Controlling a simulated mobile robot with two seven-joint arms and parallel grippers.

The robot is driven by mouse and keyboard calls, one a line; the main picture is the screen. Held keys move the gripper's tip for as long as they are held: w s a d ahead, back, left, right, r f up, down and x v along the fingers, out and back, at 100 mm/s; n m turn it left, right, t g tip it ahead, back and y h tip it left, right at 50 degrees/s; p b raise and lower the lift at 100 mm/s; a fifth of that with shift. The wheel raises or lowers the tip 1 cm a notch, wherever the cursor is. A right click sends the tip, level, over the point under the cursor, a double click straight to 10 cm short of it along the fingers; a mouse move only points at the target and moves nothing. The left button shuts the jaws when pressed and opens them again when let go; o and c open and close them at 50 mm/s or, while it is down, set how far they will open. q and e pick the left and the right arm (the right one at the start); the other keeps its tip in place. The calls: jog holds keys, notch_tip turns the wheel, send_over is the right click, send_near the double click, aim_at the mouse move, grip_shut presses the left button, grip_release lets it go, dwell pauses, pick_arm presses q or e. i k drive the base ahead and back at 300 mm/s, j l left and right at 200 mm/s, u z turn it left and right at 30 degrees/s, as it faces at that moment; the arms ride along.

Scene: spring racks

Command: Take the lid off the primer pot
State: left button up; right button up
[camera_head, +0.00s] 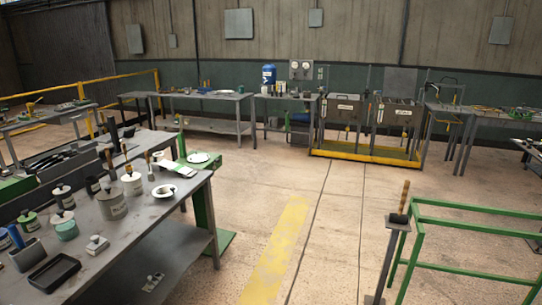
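Several lidded pots stand on the grey workbench (150,225) at the left. The largest is a grey pot (112,206) with dark lettering too small to read and a knobbed lid on top. A smaller pale pot (132,184) stands behind it. A green pot (65,228), a grey-green pot (28,222) and another lidded pot (63,198) stand to the left. I cannot tell from the labels which is the primer pot. The lids I can make out sit on their pots. Neither of my grippers is in view.
A green frame (465,235) stands at the right. The floor between, with a yellow stripe (276,250), is clear.

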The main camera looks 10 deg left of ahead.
aim_at(62, 189)
jog(key=i+u, duration=0.3)
jog(key=i+l+u, duration=0.2)
jog(key=i+u, duration=0.15)
jog(key=i, duration=0.15)
jog(key=i+l+u, duration=0.3)
jog(key=i+u, duration=0.25)
jog(key=u, duration=0.2)
jog(key=i+l+u, duration=0.15)
jog(key=u, duration=0.25)
jog(key=i+l+u, duration=0.2)
jog(key=u, duration=0.25)
jog(key=i+l+u, duration=0.25)
jog(key=u, duration=0.15)
jog(key=i+l+u, duration=0.1)
jog(key=l+u, duration=0.2)
jog(key=u, duration=0.15)
jog(key=i+l+u, duration=0.1)
jog(key=l+u, duration=0.3)
jog(key=j, duration=0.1)
